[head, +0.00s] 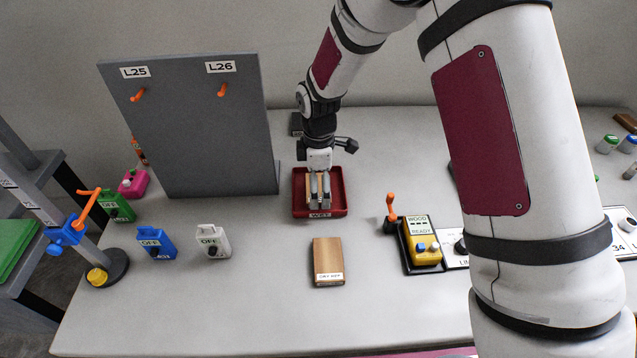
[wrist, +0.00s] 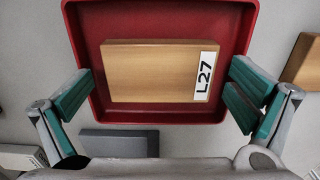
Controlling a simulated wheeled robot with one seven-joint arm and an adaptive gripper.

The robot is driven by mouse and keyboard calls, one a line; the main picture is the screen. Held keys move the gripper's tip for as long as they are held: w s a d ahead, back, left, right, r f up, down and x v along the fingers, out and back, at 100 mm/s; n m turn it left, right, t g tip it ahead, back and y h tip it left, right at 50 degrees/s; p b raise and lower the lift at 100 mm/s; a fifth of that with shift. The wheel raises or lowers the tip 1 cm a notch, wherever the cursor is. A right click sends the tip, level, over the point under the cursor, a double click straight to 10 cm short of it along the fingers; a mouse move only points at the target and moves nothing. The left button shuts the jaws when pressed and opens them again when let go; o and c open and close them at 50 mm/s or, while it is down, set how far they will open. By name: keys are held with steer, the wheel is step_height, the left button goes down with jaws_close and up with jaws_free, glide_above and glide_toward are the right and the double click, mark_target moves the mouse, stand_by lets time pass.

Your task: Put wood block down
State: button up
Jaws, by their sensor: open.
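A wood block (wrist: 150,72) labelled L27 lies flat in a red tray (wrist: 82,35) in the wrist view. The tray (head: 339,206), labelled WET, also shows in the head view, where my gripper mostly hides the block. My gripper (head: 319,203) points down over the tray. In the wrist view my gripper (wrist: 160,95) is open, its teal-padded fingers standing apart on either side of the block with gaps between. A second wood block (head: 328,260) with a label lies on the table in front of the tray.
A grey board (head: 190,125) with orange pegs L25 and L26 stands at the left. Green, blue and white OFF boxes (head: 212,241) stand front left. A yellow WOOD READY unit (head: 424,246) is at the right. Table around the second block is clear.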

steer(key=shift+r, duration=0.15)
step_height(320, 180, up, 12)
steer(key=s+d+r+m, duration=0.4)
steer(key=s+d+r, duration=0.3)
steer(key=r, duration=0.3)
steer(key=s+d+r+m+t, duration=0.1)
steer(key=s+d+r+m, duration=0.1)
steer(key=s, duration=0.6)
steer(key=s+d+r+m, duration=0.1)
steer(key=s+d+m, duration=0.3)
steer(key=s+m, duration=0.3)
steer(key=s+d+r+m+t, duration=0.1)
steer(key=s+m, duration=0.4)
steer(key=s, duration=0.6)
steer(key=shift+s+d+r+t+p, duration=0.15)
steer(key=shift+d+r+t+p, duration=0.2)
steer(key=shift+d+r, duration=0.65)
steer(key=shift+d+f, duration=0.15)
steer(key=shift+d, duration=0.1)
